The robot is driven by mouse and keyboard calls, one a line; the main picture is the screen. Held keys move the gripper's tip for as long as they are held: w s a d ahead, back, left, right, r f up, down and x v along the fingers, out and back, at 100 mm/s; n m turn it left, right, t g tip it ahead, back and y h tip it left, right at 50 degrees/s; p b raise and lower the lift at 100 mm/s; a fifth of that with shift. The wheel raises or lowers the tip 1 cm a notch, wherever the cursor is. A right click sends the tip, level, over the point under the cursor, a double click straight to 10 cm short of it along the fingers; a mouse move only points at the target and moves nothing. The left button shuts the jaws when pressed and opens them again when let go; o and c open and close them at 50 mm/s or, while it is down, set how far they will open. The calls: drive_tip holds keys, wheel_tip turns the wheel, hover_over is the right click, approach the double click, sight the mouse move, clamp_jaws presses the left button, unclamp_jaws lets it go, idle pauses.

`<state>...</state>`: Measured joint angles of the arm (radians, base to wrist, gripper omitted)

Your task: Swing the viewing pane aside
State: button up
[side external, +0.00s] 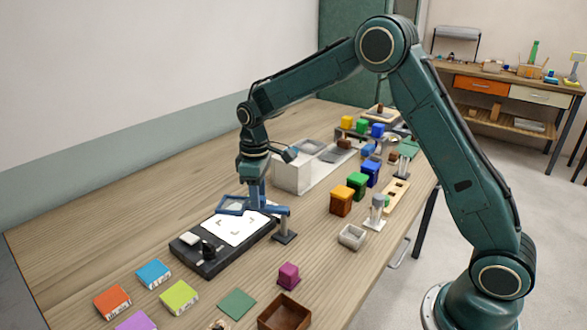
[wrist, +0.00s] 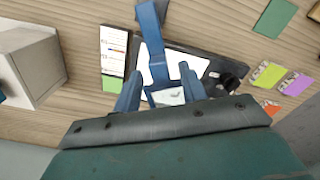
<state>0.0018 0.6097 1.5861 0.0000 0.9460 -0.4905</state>
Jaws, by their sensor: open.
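The viewing pane (side external: 231,206) is a small blue-framed pane. It is held out over the white sheet of a black base (side external: 207,263), beside a short post (side external: 285,228). In the wrist view, part of a blue frame with a pale pane (wrist: 166,97) shows between my fingers, and a blue bar (wrist: 149,25) runs up from there. My gripper (side external: 256,205) points down beside the pane. In the wrist view my gripper (wrist: 160,76) has its two blue fingers apart, one on each side of the bar. I cannot tell whether either finger touches it.
A white box (side external: 292,174) stands behind the base. Orange, green and blue blocks (side external: 357,184) and a small pale tray (side external: 352,237) are to the right. Coloured blocks (side external: 153,273) and a brown open box (side external: 284,313) lie in front. The table's left side is clear.

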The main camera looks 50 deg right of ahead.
drive_tip(key=shift+f, duration=0.35)
drive_tip(key=shift+c, duration=0.2)
clamp_jaws()
